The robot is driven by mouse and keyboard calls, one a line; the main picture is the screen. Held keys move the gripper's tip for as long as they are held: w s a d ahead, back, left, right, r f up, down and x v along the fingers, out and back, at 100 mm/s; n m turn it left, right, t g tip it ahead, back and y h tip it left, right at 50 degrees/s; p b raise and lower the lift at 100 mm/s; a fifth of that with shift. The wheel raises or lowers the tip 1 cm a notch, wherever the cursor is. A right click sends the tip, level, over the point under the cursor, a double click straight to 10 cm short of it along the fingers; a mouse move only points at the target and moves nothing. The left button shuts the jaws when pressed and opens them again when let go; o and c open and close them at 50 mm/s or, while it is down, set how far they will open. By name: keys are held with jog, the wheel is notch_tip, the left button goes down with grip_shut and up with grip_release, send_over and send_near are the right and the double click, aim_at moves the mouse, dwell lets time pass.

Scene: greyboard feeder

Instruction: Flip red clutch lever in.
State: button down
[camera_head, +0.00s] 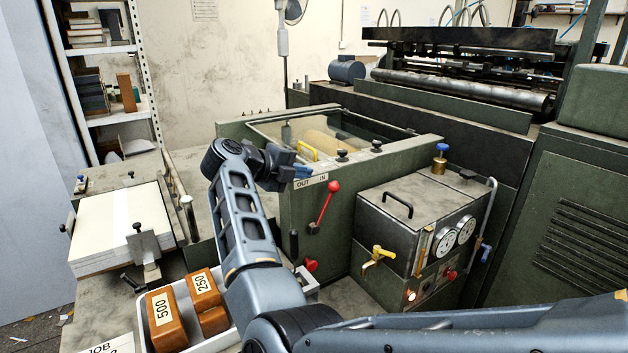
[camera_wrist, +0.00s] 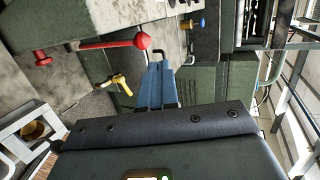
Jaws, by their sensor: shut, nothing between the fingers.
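The red clutch lever (camera_head: 325,206) is on the green side panel of the feeder, below the OUT/IN label (camera_head: 311,181). It leans to the right from its pivot, with its ball knob just right of the word IN. In the wrist view the lever (camera_wrist: 112,44) lies sideways, its ball close to my fingertips. My gripper (camera_head: 303,172) is shut and empty, its blue fingers beside the label and left of the ball. The blue fingers (camera_wrist: 157,84) also show in the wrist view. In the head view a gap shows between fingers and ball.
A grey box with gauges (camera_head: 410,225) and a yellow tap (camera_head: 378,255) stands right of the lever. A second red knob (camera_head: 311,265) sits low on the panel. A white tray (camera_head: 218,340) holds brown blocks marked 500 and 250. A board stack (camera_head: 118,228) is at left.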

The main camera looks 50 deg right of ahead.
jog(key=shift+w+a+r, duration=0.1)
jog(key=shift+a+r, duration=0.55)
jog(key=shift+a, duration=0.2)
jog(key=shift+w+a+r, duration=0.1)
jog(key=shift+a+r, duration=0.55)
jog(key=shift+a, duration=0.2)
jog(key=s+d+f+n+t+h, duration=0.1)
jog(key=s+f+n+t+h, duration=0.2)
jog(key=s+n+t+h, duration=0.85)
jog(key=s+a+f+n+t+y, duration=0.1)
jog(key=s+a+f+n+y, duration=0.2)
jog(key=s+a+n+y, duration=0.5)
jog(key=s+a+f+n+t+y, duration=0.2)
jog(key=s+a+n+y, duration=0.6)
jog(key=s, duration=0.9)
jog(key=s+a+f+n+t+y, duration=0.1)
jog(key=s+a+f+n+y, duration=0.3)
jog(key=s+a+n+y, duration=0.5)
jog(key=s+a+n, duration=0.1)
jog(key=s+a, duration=0.1)
jog(key=s, duration=0.1)
jog(key=shift+s+a+t, duration=0.2)
jog(key=shift+a+t, duration=0.1)
jog(key=shift+t, duration=0.05)
